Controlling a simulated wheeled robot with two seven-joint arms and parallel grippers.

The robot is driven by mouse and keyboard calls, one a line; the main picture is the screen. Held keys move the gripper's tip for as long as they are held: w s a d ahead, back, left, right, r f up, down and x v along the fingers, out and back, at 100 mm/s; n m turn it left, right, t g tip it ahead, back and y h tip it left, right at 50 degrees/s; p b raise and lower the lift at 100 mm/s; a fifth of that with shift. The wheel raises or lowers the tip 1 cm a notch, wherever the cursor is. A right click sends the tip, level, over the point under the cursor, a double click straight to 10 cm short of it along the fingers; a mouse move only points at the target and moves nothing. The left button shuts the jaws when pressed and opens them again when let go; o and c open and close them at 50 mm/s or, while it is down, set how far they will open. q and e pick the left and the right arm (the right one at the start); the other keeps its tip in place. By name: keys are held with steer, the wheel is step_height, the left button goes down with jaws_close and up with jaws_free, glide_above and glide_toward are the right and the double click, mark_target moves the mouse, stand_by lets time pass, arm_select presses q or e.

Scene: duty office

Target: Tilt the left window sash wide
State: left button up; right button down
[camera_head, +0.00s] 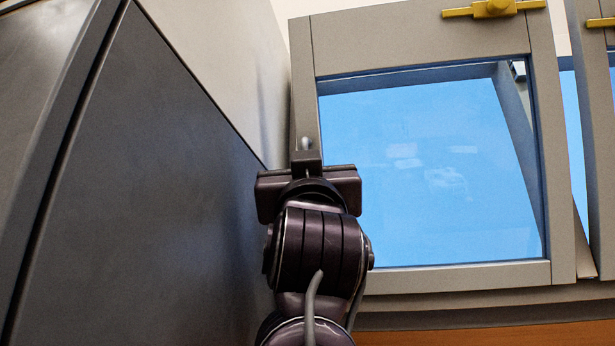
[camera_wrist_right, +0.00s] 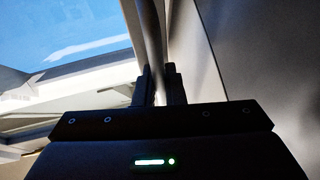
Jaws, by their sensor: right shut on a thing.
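The left window sash (camera_head: 430,280) is a grey frame with blue glass. Its top leans away from the window frame, and a gap shows along its right side. A yellow handle (camera_head: 494,8) sits on its top rail. My right gripper (camera_head: 306,158) is in front of the sash's lower left stile. In the right wrist view my gripper (camera_wrist_right: 159,85) is shut on a slim grey rod (camera_wrist_right: 152,40) beside the sash. The rod's rounded pale tip (camera_head: 305,143) shows above the gripper in the head view; its lower part is hidden. My left gripper is out of view.
A large dark grey panel (camera_head: 150,190) stands close on the left of my right arm, and it also shows in the right wrist view (camera_wrist_right: 255,60). A second sash (camera_head: 600,120) with a yellow handle is at the right edge. An orange-brown surface (camera_head: 490,336) lies below the window.

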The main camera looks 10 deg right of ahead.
steer(key=c, duration=1.5)
jaws_free()
steer(key=shift+s+a+r, duration=0.1)
steer(key=shift+s, duration=0.05)
steer(key=b+v, duration=0.5)
steer(key=v, duration=0.2)
steer(key=shift+s+f+b, duration=0.25)
steer(key=shift+f+b, duration=0.05)
